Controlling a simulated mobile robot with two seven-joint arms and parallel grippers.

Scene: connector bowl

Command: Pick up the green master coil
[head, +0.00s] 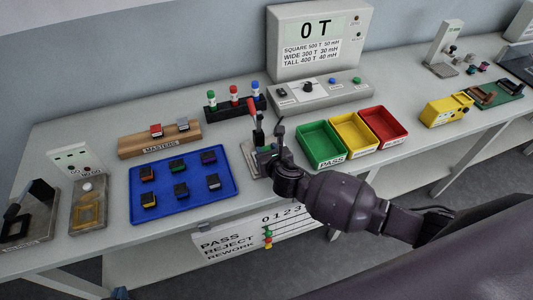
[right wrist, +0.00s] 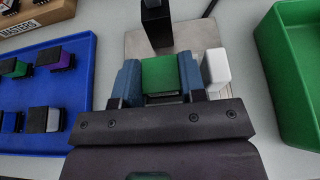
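The green master coil (right wrist: 160,74) is a green-topped block over a grey metal plate (right wrist: 112,40) in the right wrist view. My right gripper (right wrist: 161,82) has one blue finger on each side of the coil, with no gap visible, so it looks shut on it. In the head view my right gripper (head: 264,158) is low at the small fixture left of the green bin, and it mostly hides the coil. At the bottom left edge only a small dark tip, likely my left gripper (head: 120,293), shows; its fingers cannot be made out.
A black post (right wrist: 156,22) and a white block (right wrist: 215,68) stand close to the coil. The green bin (head: 323,163) is right of the fixture; the blue tray (head: 216,206) with several coils is left. The wooden MASTERS rack (head: 130,146) holds red and grey coils.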

